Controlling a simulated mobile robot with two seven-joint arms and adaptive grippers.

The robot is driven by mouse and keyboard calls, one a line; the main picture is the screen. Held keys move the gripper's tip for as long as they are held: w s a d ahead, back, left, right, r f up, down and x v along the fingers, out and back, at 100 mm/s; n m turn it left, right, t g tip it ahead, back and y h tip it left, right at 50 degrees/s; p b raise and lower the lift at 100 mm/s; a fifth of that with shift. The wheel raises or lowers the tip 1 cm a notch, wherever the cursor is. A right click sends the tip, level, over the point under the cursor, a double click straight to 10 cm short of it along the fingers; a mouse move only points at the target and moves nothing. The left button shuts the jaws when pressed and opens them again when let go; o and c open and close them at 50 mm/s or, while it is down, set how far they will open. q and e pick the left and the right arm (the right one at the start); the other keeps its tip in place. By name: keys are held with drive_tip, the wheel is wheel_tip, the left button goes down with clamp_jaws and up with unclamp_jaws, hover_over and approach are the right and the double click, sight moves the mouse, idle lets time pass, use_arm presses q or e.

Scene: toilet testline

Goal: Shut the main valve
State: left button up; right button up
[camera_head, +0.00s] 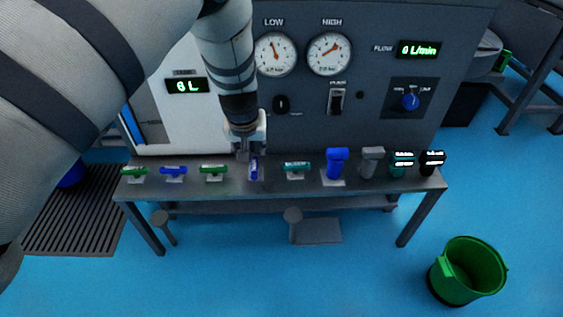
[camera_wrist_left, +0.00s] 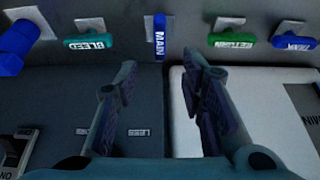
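The main valve handle (camera_head: 254,170) is a blue lever on the bench below the panel. In the left wrist view the MAIN handle (camera_wrist_left: 159,38) points along the picture's height, crosswise to its neighbours. My left gripper (camera_head: 246,154) hangs just above and beside this handle in the head view. In the left wrist view its two fingers (camera_wrist_left: 160,68) are apart, with the handle beyond the gap between their tips and nothing held. Contact with the handle does not show. My right gripper is not in view.
A teal BLEED handle (camera_wrist_left: 91,41) and a green RETURN handle (camera_wrist_left: 232,40) flank the main valve closely. More handles and blue (camera_head: 337,162) and grey (camera_head: 371,161) fittings line the bench (camera_head: 220,186). The flow display (camera_head: 418,49) reads 0 L/min. A green bucket (camera_head: 448,272) stands on the floor.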

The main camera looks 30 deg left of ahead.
sight(254, 166)
use_arm(q)
drive_tip(key=b+x, duration=0.4)
drive_tip(key=x, duration=0.7)
drive_tip(key=shift+w+a+f, duration=0.1)
drive_tip(key=shift+f, duration=0.25)
clamp_jaws()
